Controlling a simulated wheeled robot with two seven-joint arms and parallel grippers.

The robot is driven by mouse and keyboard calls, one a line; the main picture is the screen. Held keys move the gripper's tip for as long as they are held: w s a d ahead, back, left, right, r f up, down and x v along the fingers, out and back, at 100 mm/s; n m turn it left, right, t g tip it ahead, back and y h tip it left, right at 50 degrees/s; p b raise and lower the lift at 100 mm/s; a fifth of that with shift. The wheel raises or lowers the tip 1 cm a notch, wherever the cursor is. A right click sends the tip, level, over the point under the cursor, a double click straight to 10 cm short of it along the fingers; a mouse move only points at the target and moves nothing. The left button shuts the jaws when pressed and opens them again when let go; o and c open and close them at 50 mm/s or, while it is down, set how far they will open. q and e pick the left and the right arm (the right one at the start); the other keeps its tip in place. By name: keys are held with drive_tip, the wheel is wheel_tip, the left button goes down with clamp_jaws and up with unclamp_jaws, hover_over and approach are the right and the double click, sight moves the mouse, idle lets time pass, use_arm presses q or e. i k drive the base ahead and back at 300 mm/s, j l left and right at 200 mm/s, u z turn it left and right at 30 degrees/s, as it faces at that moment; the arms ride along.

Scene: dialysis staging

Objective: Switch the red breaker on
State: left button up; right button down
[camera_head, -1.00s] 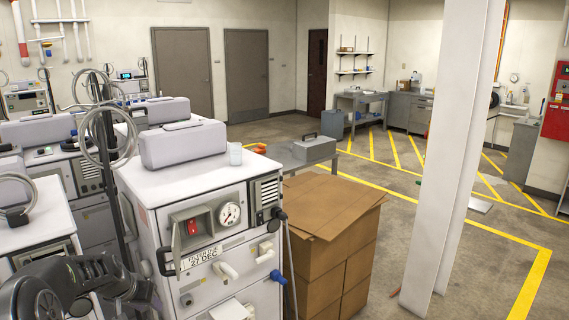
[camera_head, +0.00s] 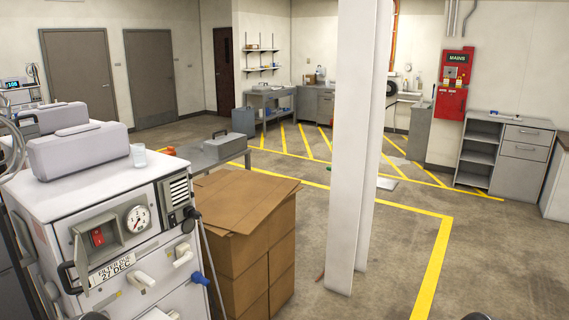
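A red rocker switch (camera_head: 98,237) sits in a recessed grey housing on the front of the white machine (camera_head: 60,208) at the left, next to a round dial gauge (camera_head: 138,219). A red wall panel marked MAINS (camera_head: 453,85) hangs on the far wall at the right, with a grey plate and small fittings on its front. It is too small to tell which way any switch is set. Neither of my grippers shows; only small dark bits appear at the bottom edge.
Stacked cardboard boxes (camera_head: 249,229) stand right of the machine. A white column (camera_head: 357,150) rises mid-view. Yellow floor lines (camera_head: 437,262) mark the open concrete floor between column and wall panel. A grey drawer cabinet (camera_head: 521,160) stands right of the panel.

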sight(97, 236)
drive_tip(key=k+j+u, duration=0.2)
drive_tip(key=j, duration=0.7)
drive_tip(key=j+u, duration=0.2)
drive_tip(key=j, duration=0.75)
